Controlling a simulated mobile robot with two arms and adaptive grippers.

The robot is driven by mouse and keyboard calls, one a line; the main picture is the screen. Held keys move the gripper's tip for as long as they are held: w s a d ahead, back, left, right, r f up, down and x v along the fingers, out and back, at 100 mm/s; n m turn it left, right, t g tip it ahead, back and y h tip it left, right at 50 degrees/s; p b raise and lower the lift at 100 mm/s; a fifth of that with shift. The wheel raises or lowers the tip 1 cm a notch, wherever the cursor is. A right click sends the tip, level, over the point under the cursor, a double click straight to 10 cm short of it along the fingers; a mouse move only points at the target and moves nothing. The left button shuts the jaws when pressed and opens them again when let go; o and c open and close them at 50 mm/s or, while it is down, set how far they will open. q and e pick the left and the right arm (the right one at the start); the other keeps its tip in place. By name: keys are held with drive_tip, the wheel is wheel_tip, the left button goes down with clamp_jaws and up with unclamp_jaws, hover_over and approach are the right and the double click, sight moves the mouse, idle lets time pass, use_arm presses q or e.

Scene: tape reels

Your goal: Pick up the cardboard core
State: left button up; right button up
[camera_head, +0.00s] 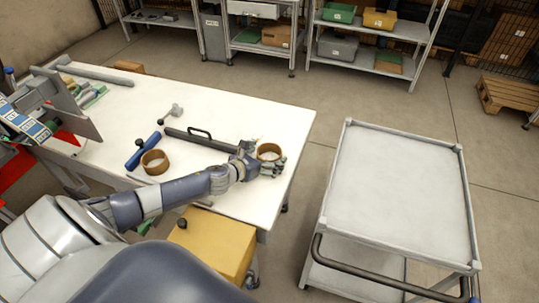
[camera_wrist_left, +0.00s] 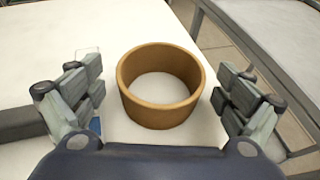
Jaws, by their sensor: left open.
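A brown cardboard core (camera_head: 269,149), an open ring, stands on the white table (camera_head: 225,119) near its right edge. In the left wrist view the core (camera_wrist_left: 157,110) is centred, with the white tabletop showing through its hole. My left gripper (camera_head: 266,162) is open at this core. In the wrist view one finger is on each side of the core, with visible gaps between fingers and wall. A second brown ring (camera_head: 154,168) stands further left on the table. My right gripper is not in view.
A dark bar with a handle (camera_head: 200,139) and a blue tool (camera_head: 141,152) lie left of the gripper. A grey cart (camera_head: 397,190) with an empty top stands right of the table. A yellow box (camera_head: 214,241) is below the table's front edge.

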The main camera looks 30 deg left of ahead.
use_arm(q)
drive_tip(key=shift+w+d+f, duration=0.1)
drive_tip(key=shift+w+f, duration=0.1)
drive_tip(key=shift+w, duration=0.25)
drive_tip(key=c, duration=1.2)
drive_tip(key=shift+o, duration=0.2)
drive_tip(key=shift+r, duration=0.1)
